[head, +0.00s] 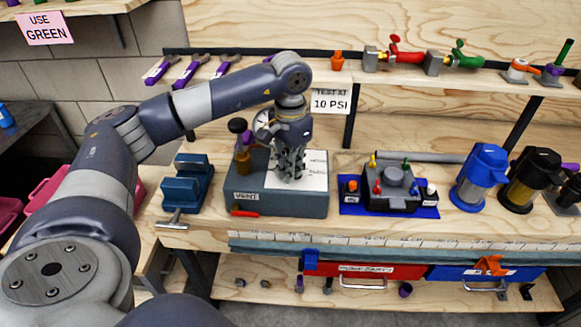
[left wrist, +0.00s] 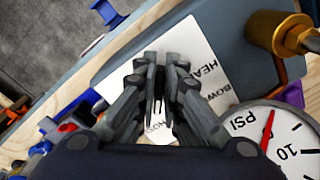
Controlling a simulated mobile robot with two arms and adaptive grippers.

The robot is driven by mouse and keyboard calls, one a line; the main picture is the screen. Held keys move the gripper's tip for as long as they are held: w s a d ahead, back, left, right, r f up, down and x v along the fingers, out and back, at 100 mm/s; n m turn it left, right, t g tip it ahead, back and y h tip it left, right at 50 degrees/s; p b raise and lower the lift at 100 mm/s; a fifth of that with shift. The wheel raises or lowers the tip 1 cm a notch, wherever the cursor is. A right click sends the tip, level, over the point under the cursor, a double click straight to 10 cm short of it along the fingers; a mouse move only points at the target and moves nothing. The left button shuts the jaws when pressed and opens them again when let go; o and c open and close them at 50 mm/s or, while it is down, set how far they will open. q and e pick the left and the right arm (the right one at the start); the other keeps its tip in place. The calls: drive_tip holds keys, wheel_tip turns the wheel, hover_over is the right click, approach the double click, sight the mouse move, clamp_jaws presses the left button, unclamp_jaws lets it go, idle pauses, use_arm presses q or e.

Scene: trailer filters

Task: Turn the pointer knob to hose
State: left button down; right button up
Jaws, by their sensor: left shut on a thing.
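A grey box (head: 262,200) stands on the bench with a white label plate (head: 315,172) on its top. The plate also shows in the left wrist view (left wrist: 198,50), with "HEA", "BOW" and "HOS" partly readable. My left gripper (head: 290,174) points down onto this plate. In the left wrist view its fingers (left wrist: 160,68) are close together over the plate, shut on the pointer knob. The fingers hide nearly all of the knob, so I cannot tell where its pointer is. The "HOS" lettering lies between the fingers. My right gripper is not in view.
A round PSI gauge (left wrist: 283,140) with a red needle and a brass fitting (left wrist: 280,33) stand beside the plate. A blue vise (head: 186,183) is left of the box. A black device (head: 390,188) on a blue mat and filter housings (head: 480,178) stand to the right.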

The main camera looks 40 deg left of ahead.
use_arm(q)
drive_tip(key=c, duration=1.7)
unclamp_jaws()
